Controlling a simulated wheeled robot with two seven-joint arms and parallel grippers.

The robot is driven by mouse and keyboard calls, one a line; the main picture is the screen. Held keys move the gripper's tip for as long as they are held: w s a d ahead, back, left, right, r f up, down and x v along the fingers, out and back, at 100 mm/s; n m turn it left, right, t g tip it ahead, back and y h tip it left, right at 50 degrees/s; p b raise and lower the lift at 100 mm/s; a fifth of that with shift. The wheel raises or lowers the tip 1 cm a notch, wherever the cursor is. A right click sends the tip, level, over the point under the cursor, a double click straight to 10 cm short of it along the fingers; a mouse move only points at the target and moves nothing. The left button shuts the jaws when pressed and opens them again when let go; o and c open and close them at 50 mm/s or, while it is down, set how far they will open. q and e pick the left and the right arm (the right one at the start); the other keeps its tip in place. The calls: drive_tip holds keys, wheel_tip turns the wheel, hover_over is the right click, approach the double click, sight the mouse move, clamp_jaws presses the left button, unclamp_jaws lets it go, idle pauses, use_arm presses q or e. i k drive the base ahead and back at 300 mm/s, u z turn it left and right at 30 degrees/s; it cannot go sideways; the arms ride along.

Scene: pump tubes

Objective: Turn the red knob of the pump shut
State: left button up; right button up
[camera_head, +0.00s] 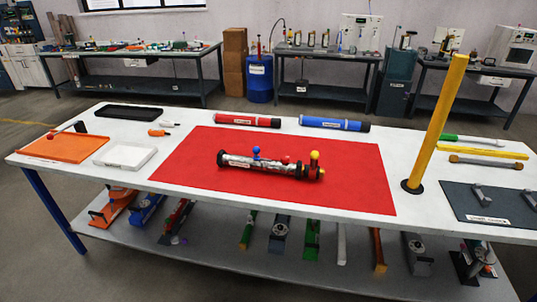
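The pump (262,164) lies on its side on a red mat (340,190) in the middle of the white table. It is a metal tube with black ends. Its red knob (285,159) is on the upper side, right of the middle. A blue knob (256,152) stands up near the middle and a yellow knob (314,155) stands at the right end. The angle of the red knob is too small to tell. Neither of my grippers shows in the head view.
A tall yellow post (437,120) stands right of the mat. Red (247,120) and blue (334,124) tubes lie behind it. An orange tray (62,148) and white tray (125,156) are at left, a dark mat (480,205) at right. The red mat around the pump is clear.

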sight(285, 159)
drive_tip(key=u, duration=0.65)
drive_tip(key=i, duration=1.5)
drive_tip(key=z, duration=0.7)
